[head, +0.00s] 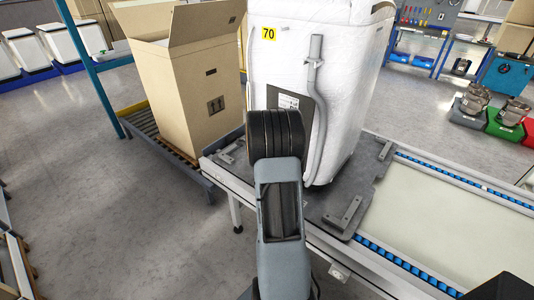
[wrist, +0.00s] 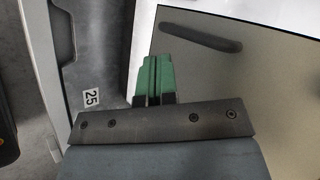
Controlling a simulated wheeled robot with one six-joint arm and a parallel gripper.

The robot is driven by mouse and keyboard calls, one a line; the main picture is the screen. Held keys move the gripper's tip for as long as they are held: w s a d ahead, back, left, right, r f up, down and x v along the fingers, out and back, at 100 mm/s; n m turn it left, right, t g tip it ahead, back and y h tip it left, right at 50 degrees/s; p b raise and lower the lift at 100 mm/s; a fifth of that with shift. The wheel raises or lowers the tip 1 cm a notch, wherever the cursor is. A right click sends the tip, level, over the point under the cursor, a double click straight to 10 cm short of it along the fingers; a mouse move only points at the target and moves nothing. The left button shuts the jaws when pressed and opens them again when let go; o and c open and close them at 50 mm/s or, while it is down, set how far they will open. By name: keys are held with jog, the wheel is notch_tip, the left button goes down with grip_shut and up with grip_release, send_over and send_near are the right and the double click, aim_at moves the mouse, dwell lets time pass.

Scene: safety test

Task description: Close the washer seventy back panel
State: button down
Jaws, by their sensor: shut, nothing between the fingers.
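The white washer (head: 345,60) stands upright on a dark pallet and bears a yellow "70" label (head: 268,33). Its grey back panel (head: 320,118) shows low on the side facing me, partly hidden behind my arm. In the wrist view the panel (wrist: 255,100) fills the right side, with a dark elongated slot or handle (wrist: 200,30) near its top. My gripper (wrist: 155,75) has green fingertips, shut together and empty, overlapping the panel's left edge in the picture. I cannot tell whether they touch it. In the head view my arm hides the fingertips.
A grey hose (head: 319,100) runs down the washer right of the panel. An open cardboard box (head: 190,90) stands left.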

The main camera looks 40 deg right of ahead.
jog(key=p+v, duration=0.3)
jog(key=v, duration=0.7)
jog(key=shift+a+p, duration=0.25)
jog(key=shift+p, duration=0.1)
jog(key=shift+s, duration=0.15)
